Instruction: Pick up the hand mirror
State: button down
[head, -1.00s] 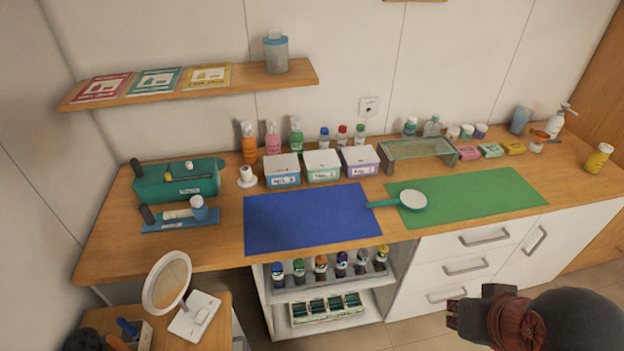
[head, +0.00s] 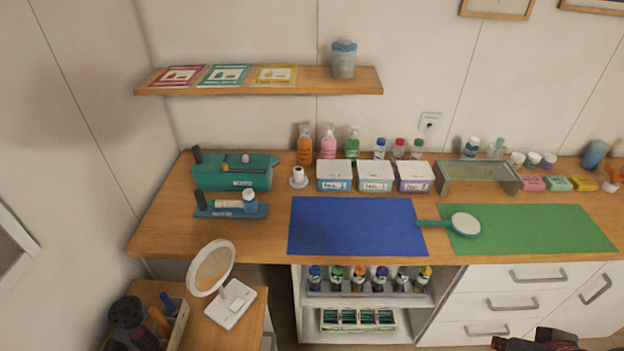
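The hand mirror (head: 465,224) has a round pale face with a teal rim and a teal handle. It lies flat on the counter, its head on the green mat (head: 560,230) and its handle pointing left across the gap onto the right edge of the blue mat (head: 350,226). My gripper (head: 537,341) shows only in part at the bottom edge, right of the middle. It is well in front of and below the mirror, apart from it. Its fingers are too dark and cut off to tell their opening.
Three lidded boxes (head: 376,177) and several bottles stand behind the blue mat. A clear stand (head: 478,177) is behind the green mat. A round standing mirror (head: 212,268) is on the low cart at left. White drawers (head: 505,303) lie below the counter. Both mats are otherwise bare.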

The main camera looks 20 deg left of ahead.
aim_at(464, 224)
jog(key=i+j+z, duration=0.25)
jog(key=i+j, duration=0.25)
jog(key=i+j+z, duration=0.25)
jog(key=i+j, duration=0.35)
